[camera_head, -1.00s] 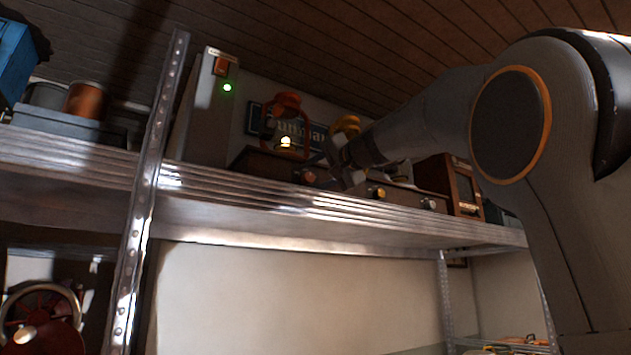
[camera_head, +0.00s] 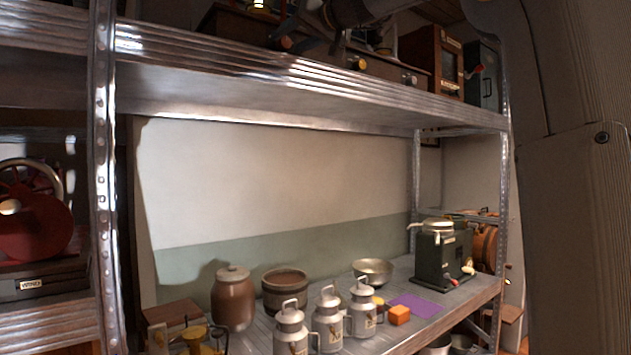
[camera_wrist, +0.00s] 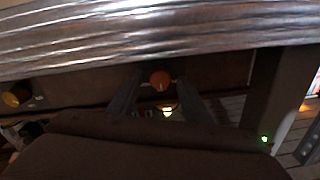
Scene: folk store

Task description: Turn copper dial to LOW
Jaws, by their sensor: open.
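The copper dial (camera_head: 286,42) is on the front of a dark brown box on the upper metal shelf, near the top of the head view. In the wrist view the round orange-copper dial (camera_wrist: 160,79) shows between my two dark fingers. My gripper (camera_wrist: 160,88) is open, with one finger on each side of the dial; I cannot tell whether they touch it. In the head view my gripper is dark and partly cut off at the top edge, just right of the dial. The dial's setting and any LOW mark are not readable.
A brass knob (camera_head: 358,63) and a paler knob (camera_head: 410,80) sit to the right on the same shelf. The shelf's metal edge (camera_head: 300,75) runs below the dial. The brass knob also shows in the wrist view (camera_wrist: 14,96). Milk cans and pots stand on the lower shelf.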

